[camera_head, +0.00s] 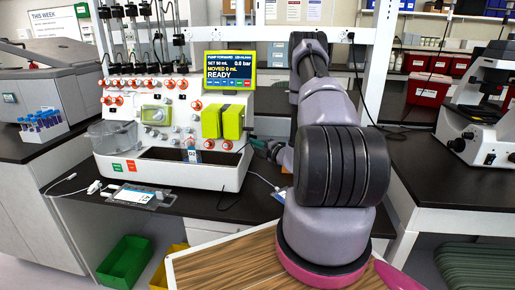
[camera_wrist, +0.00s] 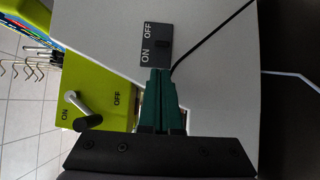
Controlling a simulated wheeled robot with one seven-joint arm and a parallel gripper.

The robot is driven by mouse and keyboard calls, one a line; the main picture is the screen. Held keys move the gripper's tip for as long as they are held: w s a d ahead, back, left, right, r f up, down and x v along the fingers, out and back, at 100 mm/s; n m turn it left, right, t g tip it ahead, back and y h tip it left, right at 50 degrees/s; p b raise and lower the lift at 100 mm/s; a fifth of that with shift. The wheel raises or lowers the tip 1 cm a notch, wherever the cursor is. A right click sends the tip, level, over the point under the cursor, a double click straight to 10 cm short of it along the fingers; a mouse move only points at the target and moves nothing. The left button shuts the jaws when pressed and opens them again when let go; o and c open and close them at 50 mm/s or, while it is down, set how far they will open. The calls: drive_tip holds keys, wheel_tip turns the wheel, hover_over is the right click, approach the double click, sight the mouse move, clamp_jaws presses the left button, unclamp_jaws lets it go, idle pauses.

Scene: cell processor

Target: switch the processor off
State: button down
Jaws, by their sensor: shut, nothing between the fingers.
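The white processor (camera_head: 175,165) stands on the black bench, its screen (camera_head: 230,70) lit and reading READY. In the wrist view a black switch plate (camera_wrist: 153,45) marked ON and OFF sits on its white side wall; I cannot tell which way its rocker is set. A yellow-green block (camera_wrist: 92,85) carries a lever (camera_wrist: 84,110), also with ON and OFF marks. My gripper (camera_wrist: 160,72) is shut and empty, its green fingertips at the lower edge of the switch plate; touching or apart is unclear. In the head view my gripper (camera_head: 256,142) is small, at the machine's right side.
A black cable (camera_wrist: 215,35) runs from beside the switch plate. Green (camera_head: 125,262) and yellow (camera_head: 167,270) bins sit below the bench.

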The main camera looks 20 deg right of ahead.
drive_tip(key=shift+w+d, duration=0.55)
drive_tip(key=shift+d, duration=0.25)
